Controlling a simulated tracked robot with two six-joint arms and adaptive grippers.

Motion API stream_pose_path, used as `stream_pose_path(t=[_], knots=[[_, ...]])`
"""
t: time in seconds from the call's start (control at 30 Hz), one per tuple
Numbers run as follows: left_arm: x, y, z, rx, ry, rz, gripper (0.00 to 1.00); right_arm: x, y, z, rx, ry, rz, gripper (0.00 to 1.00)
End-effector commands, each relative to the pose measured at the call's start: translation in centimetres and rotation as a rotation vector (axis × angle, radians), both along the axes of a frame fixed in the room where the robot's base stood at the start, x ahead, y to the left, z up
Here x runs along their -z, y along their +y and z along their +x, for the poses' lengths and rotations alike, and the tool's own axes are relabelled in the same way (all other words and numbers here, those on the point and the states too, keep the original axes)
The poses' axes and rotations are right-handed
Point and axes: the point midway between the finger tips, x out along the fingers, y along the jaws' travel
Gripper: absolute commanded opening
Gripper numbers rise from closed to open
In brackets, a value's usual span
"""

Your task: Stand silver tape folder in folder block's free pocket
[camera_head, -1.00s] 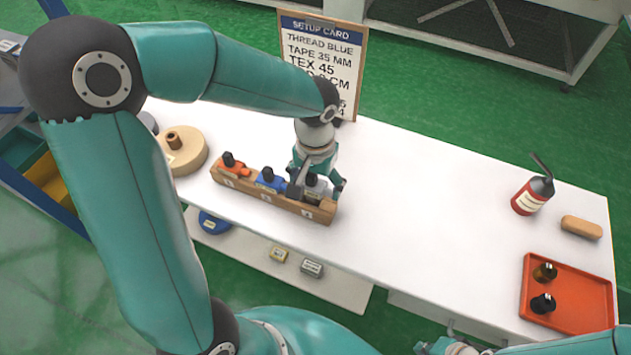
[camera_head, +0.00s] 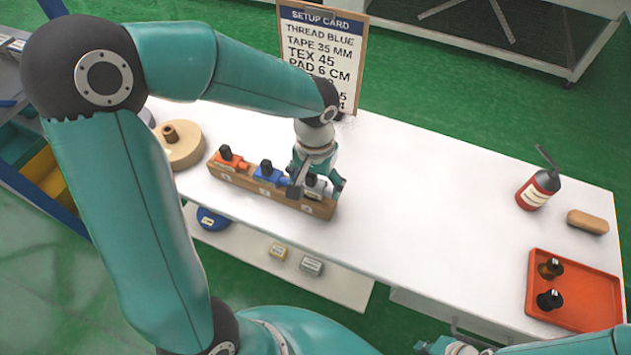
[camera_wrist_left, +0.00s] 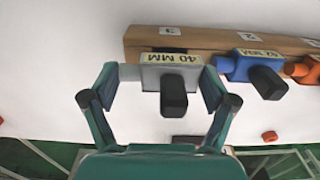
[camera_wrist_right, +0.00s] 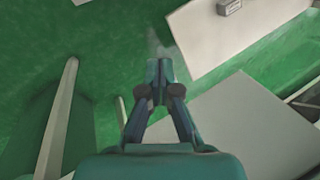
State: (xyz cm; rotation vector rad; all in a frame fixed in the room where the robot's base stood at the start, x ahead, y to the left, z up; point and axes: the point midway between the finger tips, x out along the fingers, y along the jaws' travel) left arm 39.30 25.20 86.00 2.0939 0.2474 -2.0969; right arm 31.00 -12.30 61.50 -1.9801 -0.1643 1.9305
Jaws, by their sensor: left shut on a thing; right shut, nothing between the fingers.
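The silver tape folder (camera_wrist_left: 170,75), labelled 40 MM with a black knob, is between the fingers of my left gripper (camera_wrist_left: 165,88). In the head view my left gripper (camera_head: 316,178) is at the right end of the wooden folder block (camera_head: 238,179) and partly hides the silver folder. The folder is at the pocket marked 3, in line with the blue folder (camera_wrist_left: 250,66); I cannot tell if it is fully seated. The blue folder and an orange folder (camera_head: 230,160) stand in the other pockets. My right gripper (camera_wrist_right: 160,75) is shut and empty, away from the block.
A setup card (camera_head: 320,55) stands behind the block. A tan spool (camera_head: 180,150) is left of it. The table's middle is clear.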

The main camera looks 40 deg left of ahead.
Motion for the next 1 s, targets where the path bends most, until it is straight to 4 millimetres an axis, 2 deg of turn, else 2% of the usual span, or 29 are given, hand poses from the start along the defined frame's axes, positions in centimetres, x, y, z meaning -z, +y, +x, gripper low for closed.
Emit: stream_pose_path(t=[0.87,0.9,0.97,1.0], knots=[[2.3,0.0,0.0,0.0,0.0,0.0,0.38,2.1,0.0,0.0,0.0,0.0,0.0,0.0],[2.2,0.0,0.0,0.0,-0.001,0.0,0.9,2.0,0.0,0.0,0.0,0.0,0.0,0.0],[2.1,0.0,0.0,0.0,-0.001,0.0,1.0,2.0,0.0,0.0,0.0,0.0,0.0,0.0],[2.1,0.0,0.0,0.0,-0.001,0.0,1.0,2.0,0.0,0.0,0.0,0.0,0.0,0.0]])
